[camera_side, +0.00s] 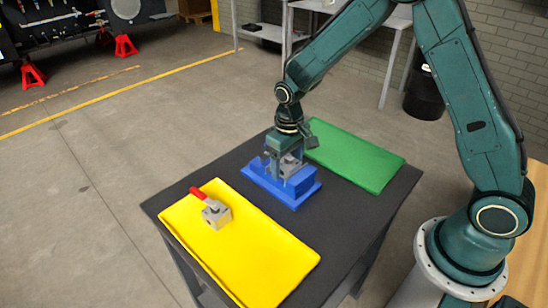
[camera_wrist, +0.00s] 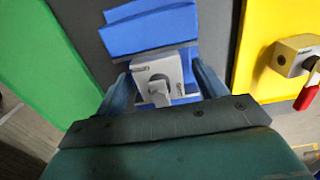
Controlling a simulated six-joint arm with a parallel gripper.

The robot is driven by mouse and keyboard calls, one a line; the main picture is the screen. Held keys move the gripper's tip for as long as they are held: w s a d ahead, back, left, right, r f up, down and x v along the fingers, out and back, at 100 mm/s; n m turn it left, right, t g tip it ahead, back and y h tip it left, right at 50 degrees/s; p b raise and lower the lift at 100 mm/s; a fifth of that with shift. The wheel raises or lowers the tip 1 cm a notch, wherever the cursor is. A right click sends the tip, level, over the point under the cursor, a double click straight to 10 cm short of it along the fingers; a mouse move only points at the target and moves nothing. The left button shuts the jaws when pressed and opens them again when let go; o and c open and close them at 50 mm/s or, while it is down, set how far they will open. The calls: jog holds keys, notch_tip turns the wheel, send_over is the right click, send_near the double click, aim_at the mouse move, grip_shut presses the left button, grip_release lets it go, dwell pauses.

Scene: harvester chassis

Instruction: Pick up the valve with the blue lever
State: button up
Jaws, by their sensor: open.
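A grey valve body (camera_wrist: 157,75) with a short grey stub on its face sits in a blue fixture (camera_side: 300,187). No blue lever can be told apart from the blue fixture behind it in the wrist view (camera_wrist: 150,36). My gripper (camera_side: 288,168) is down over the fixture, its jaws open. In the wrist view my gripper's fingers (camera_wrist: 164,84) stand on either side of the valve body; whether they touch it cannot be told. In the side view my gripper partly hides this valve.
Another valve (camera_side: 216,212) with a red lever lies on a yellow mat (camera_side: 262,262), left of the fixture. A green mat (camera_side: 355,157) lies behind it to the right, bare. All stand on a dark table (camera_side: 165,190).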

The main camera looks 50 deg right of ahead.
aim_at(288, 156)
dwell(0.4)
jog(key=c, duration=1.5)
jog(key=shift+r, duration=0.1)
notch_tip(288, 156, up, 20)
